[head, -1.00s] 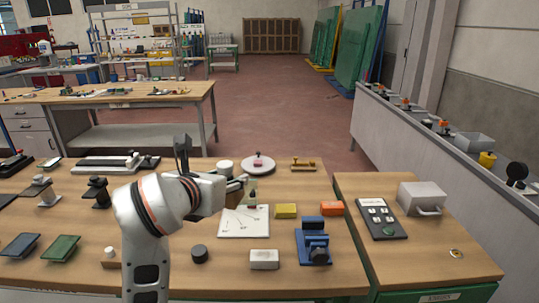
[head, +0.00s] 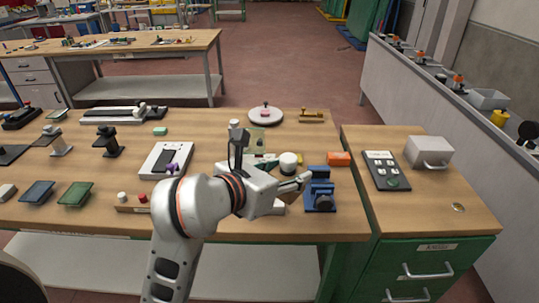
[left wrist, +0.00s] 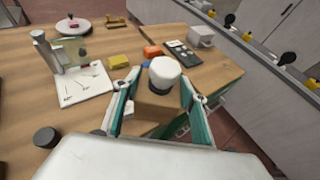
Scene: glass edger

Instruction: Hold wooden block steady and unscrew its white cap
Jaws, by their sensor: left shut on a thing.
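The wooden block (left wrist: 157,104) stands between the fingers of my left gripper (left wrist: 160,86) in the left wrist view, with its round white cap (left wrist: 164,71) on top. The fingers have teal pads and press on the block's two sides. In the head view, the white cap (head: 289,159) shows above my left gripper (head: 296,183), and the gripper mostly hides the block. I cannot tell how far the block is above the table. My right gripper is not in view.
A blue vise-like fixture (head: 320,193) stands just right of the gripper, with an orange block (head: 339,159) behind it. A button panel (head: 386,171) and a grey box (head: 429,152) sit on the right cabinet. A dark puck (left wrist: 46,137) lies on the table.

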